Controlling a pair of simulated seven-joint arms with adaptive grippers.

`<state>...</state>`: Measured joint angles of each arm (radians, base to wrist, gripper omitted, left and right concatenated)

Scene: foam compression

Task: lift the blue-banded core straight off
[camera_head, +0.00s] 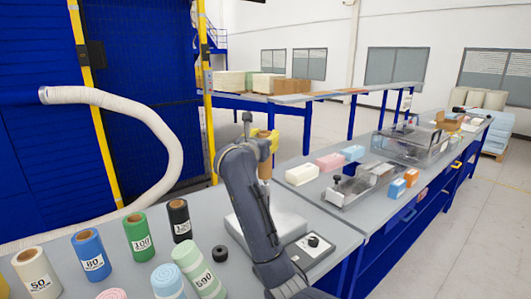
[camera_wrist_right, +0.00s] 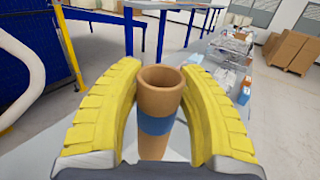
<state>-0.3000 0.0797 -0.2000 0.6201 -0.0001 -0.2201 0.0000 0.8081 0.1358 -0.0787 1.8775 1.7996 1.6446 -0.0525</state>
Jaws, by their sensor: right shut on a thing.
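The blue-banded core is a brown hollow tube (camera_wrist_right: 157,95) with a blue band round its middle, upright in the right wrist view. My right gripper (camera_wrist_right: 159,100) has its yellow ridged fingers on both sides of the core and is shut on it. In the head view the core (camera_head: 265,170) shows as a small brown upright piece under the yellow fingers (camera_head: 268,142), above a pale square plate (camera_head: 285,222). My arm hides part of the plate, and I cannot tell whether the core touches it. My left gripper is not in view.
Labelled rolls, including a green one (camera_head: 140,234) and a black one (camera_head: 180,220), stand at the left. Foam blocks (camera_head: 302,175) and a metal fixture (camera_head: 350,188) lie beyond.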

